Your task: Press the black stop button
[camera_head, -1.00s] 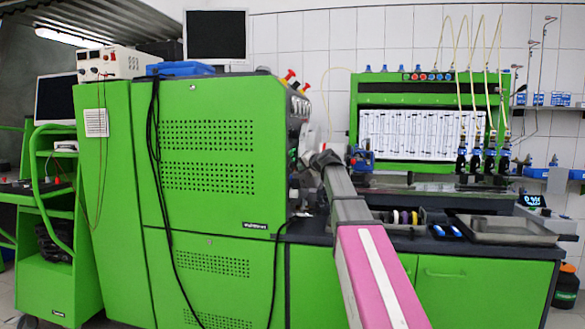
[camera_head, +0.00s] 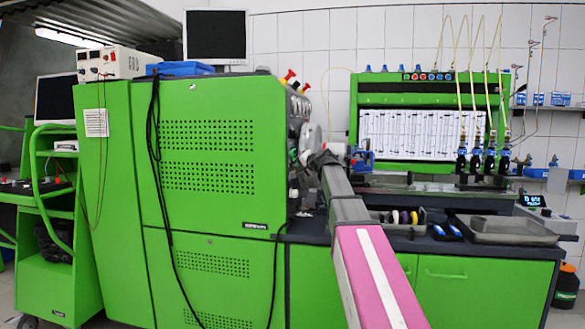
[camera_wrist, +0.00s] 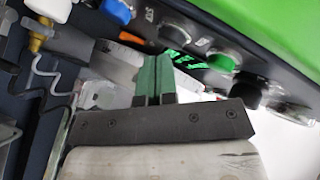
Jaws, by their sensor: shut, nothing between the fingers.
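In the wrist view, my gripper (camera_wrist: 154,80) shows its two green-tipped fingers pressed together, with nothing between them. The fingertips are near the dark control panel, below and left of a row of round buttons. A green button (camera_wrist: 222,62) sits to the right of the fingers. A round black button (camera_wrist: 246,91) is just beyond it, to the lower right, apart from the fingertips. I cannot read any label marking it as the stop button. In the head view, the panel is seen almost edge-on and my fingertips cannot be made out.
A blue knob (camera_wrist: 117,10) and glowing green digits (camera_wrist: 172,62) are also on the panel. The green cabinet (camera_head: 208,150) stands left of my arm. The bench behind holds a metal tray (camera_head: 507,228) and several small parts.

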